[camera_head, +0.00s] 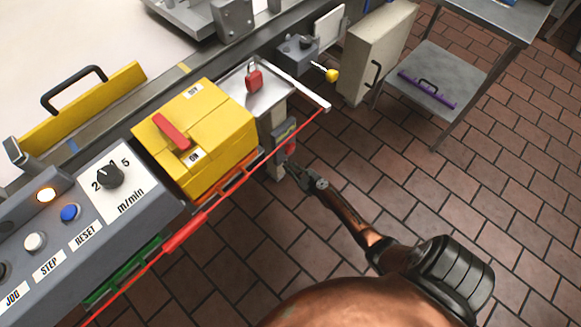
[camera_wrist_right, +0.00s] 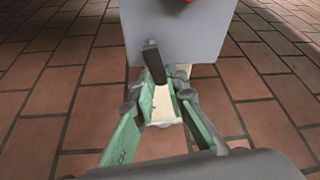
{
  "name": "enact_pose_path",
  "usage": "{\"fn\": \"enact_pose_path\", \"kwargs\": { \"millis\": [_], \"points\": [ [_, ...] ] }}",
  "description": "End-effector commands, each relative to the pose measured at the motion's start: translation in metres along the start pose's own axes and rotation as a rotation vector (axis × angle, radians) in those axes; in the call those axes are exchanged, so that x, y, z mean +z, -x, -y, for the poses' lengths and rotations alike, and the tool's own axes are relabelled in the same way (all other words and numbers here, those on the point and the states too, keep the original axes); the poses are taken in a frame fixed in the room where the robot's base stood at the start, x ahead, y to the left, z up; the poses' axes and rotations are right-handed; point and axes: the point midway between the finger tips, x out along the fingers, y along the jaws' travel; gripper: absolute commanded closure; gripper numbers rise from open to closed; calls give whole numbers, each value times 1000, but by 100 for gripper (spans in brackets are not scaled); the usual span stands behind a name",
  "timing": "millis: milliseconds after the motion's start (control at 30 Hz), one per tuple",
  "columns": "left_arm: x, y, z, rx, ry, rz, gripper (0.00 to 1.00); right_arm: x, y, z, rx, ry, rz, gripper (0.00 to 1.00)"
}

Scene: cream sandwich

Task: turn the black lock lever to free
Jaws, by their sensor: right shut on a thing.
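The black lock lever (camera_wrist_right: 154,62) hangs down across a grey plate (camera_wrist_right: 185,35) in the right wrist view, tilted slightly. My right gripper (camera_wrist_right: 164,85) is shut on the lever's lower end, with a green-padded finger on each side. In the head view my right gripper (camera_head: 303,176) reaches from the lower right to the grey lock box (camera_head: 283,135) on the machine's side. The lever cannot be made out clearly there. My left gripper is not in view.
A yellow block (camera_head: 225,120) with a red handle lies beside the lock box. A red padlock (camera_head: 254,80) sits on the metal tray behind. The tiled floor to the right is clear up to a grey cart (camera_head: 440,85).

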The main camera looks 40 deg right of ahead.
Motion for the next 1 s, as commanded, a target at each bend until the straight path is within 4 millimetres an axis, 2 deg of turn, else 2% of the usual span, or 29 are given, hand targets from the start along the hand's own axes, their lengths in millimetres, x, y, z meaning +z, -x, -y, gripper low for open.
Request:
{"fn": "enact_pose_path", "kwargs": {
  "millis": [400,433,667,1000],
  "points": [
    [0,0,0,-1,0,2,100,-1,0,-2,5,-6,-1,100],
    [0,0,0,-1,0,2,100,-1,0,-2,5,-6,-1,85],
    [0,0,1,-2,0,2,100,0,0,-1,3,-5,-1,70],
    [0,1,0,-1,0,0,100,-1,2,0,2,-4,-1,70]
  ]
}}
